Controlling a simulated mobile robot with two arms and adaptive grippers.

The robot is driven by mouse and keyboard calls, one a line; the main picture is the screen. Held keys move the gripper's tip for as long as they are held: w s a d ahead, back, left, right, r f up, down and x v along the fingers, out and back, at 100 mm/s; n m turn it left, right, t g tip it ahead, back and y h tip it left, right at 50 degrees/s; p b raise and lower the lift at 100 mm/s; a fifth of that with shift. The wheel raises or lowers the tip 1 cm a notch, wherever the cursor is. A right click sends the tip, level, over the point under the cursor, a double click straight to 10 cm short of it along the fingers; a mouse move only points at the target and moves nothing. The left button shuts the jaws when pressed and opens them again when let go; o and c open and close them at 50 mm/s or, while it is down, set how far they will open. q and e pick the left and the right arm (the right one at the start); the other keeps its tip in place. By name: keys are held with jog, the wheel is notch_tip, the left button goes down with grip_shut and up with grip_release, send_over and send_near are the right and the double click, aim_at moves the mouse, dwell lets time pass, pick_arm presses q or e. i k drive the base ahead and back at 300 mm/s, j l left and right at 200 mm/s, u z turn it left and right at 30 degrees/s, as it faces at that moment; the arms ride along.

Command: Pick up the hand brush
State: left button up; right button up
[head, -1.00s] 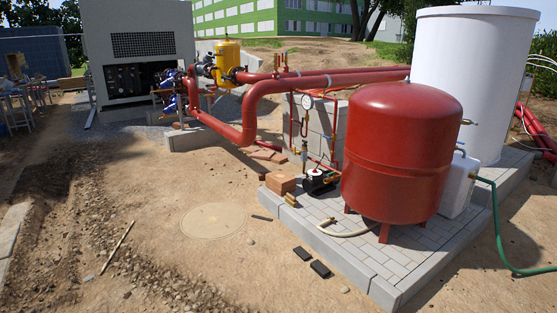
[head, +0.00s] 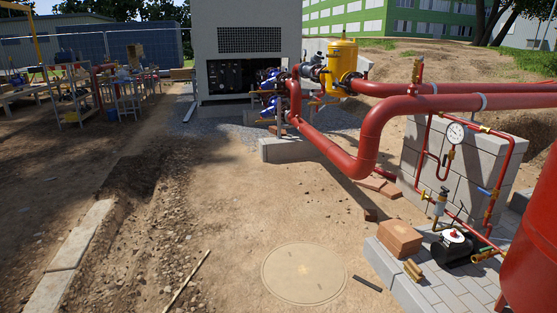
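I cannot make out a hand brush for certain in the head view. A small yellow-brown object (head: 412,270) lies on the paved slab at the lower right, in front of a brown block (head: 400,239); it is too small to identify. A thin dark flat piece (head: 367,283) lies on the ground beside the round cover. Neither of my grippers is in view.
Red pipes (head: 375,130) cross the right side above the paved slab (head: 380,262). A black pump (head: 453,247) and a red tank (head: 533,250) stand there. Workbenches (head: 75,100) are far left. Bare ground around the round cover (head: 304,273) is mostly open; a stick (head: 187,281) lies left.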

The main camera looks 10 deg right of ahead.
aim_at(415, 273)
jog(key=i+z, duration=0.2)
jog(key=i, duration=0.35)
jog(key=i+j+z, duration=0.15)
jog(key=i, duration=0.35)
jog(key=i+j+z, duration=0.2)
jog(key=i, duration=0.35)
jog(key=i+j+z, duration=0.2)
jog(key=i, duration=0.3)
